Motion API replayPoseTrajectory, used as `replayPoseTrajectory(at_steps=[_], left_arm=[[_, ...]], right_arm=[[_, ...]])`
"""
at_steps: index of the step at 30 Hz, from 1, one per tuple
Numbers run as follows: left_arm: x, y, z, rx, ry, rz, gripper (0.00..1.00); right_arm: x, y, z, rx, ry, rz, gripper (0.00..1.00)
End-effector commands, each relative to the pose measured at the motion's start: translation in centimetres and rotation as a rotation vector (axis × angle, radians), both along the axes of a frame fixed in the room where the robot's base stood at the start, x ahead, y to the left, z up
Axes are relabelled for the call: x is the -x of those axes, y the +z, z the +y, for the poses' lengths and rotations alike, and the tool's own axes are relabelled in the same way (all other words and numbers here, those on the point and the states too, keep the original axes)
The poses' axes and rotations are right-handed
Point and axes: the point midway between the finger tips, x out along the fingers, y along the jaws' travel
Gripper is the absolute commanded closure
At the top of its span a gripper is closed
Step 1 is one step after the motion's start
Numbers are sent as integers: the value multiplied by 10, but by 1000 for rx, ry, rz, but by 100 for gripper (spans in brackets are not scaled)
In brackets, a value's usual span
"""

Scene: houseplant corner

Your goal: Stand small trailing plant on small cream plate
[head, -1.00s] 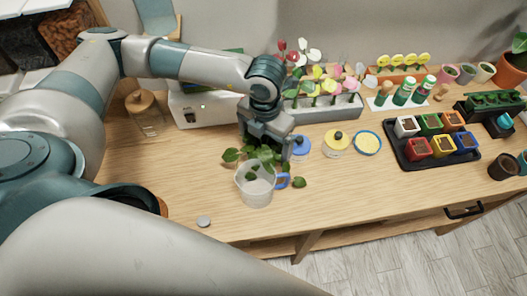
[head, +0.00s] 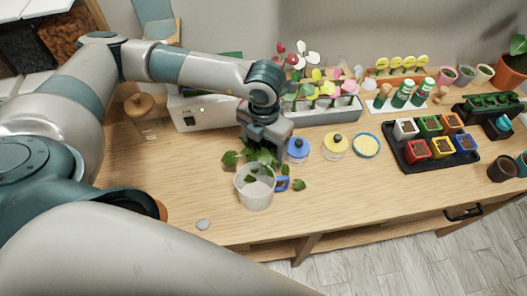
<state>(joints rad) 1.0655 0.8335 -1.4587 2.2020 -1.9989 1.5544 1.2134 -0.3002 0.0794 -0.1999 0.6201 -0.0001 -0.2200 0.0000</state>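The small trailing plant, seen as green leaves (head: 262,156), is in the middle of the table behind and around a clear jug (head: 254,190) with a blue handle. Its pot is hidden or cannot be made out. My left gripper (head: 267,148) points down right over the leaves; its fingertips are partly hidden, so I cannot tell whether it is open or holds the plant. A round pale-yellow plate with a blue rim (head: 367,145) lies to the right, apart from the gripper, with nothing on it. I cannot be sure it is the cream plate. My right gripper is not in view.
A blue-topped round item (head: 299,147) and a yellow-topped one (head: 335,145) stand between gripper and plate. A grey flower planter (head: 322,110) is behind. A black tray of coloured pots (head: 432,143) is at right. The front table strip is mostly clear.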

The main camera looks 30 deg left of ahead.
Motion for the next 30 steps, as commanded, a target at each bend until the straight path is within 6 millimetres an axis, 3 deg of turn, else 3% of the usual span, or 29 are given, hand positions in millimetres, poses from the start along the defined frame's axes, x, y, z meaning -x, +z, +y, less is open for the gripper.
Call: replayPoseTrajectory(at_steps=[8, 13, 30], left_arm=[[0, 18, 0, 1, 0, -2, 61], [0, 46, 0, 1, -1, -3, 61], [0, 101, -99, 2, -4, -2, 61]], right_arm=[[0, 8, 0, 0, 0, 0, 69], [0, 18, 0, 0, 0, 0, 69], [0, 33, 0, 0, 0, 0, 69]])
